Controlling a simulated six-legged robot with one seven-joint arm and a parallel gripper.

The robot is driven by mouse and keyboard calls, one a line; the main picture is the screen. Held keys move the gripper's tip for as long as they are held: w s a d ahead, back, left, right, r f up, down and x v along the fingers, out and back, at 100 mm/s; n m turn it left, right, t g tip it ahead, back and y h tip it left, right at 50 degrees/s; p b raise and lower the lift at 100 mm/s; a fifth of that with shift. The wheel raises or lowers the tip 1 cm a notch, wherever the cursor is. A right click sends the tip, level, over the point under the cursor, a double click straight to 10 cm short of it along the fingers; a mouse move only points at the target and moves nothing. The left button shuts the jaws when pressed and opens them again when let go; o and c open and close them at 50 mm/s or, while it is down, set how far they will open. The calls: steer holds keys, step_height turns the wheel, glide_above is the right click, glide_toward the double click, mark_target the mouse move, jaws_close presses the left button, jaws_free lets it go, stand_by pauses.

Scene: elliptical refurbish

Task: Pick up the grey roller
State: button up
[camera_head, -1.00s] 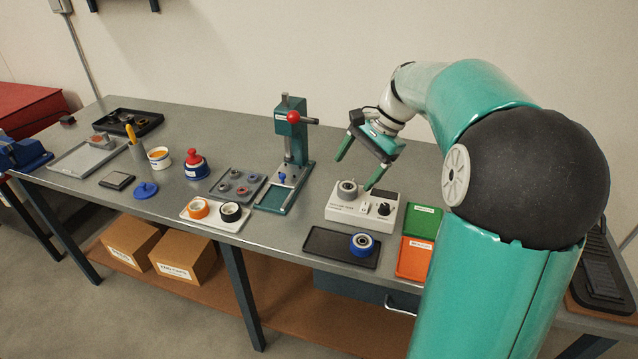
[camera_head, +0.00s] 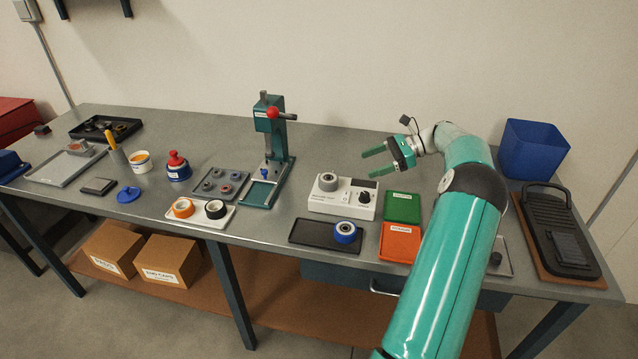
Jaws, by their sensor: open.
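The grey roller (camera_head: 328,181) sits on top of the white bench device (camera_head: 325,204), at its left end. The device also carries a black knob at its right end. My gripper (camera_head: 371,163) is open and empty. Its two green fingers point left, above and to the right of the roller in the picture, apart from it. A second roller, blue with a pale centre (camera_head: 345,231), lies on the black tray (camera_head: 309,234) in front of the device.
A teal press (camera_head: 273,150) with a red-knobbed lever stands left of the device. Green (camera_head: 402,207) and orange (camera_head: 400,243) trays lie to its right. A white tray (camera_head: 197,219) holds orange and black rings. A blue bin (camera_head: 533,150) stands at the back right.

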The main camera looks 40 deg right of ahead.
mark_target(331, 177)
steer(key=x, duration=1.3)
steer(key=shift+w+a+f, duration=0.1)
steer(key=shift+w+a, duration=0.05)
steer(key=c, duration=1.1)
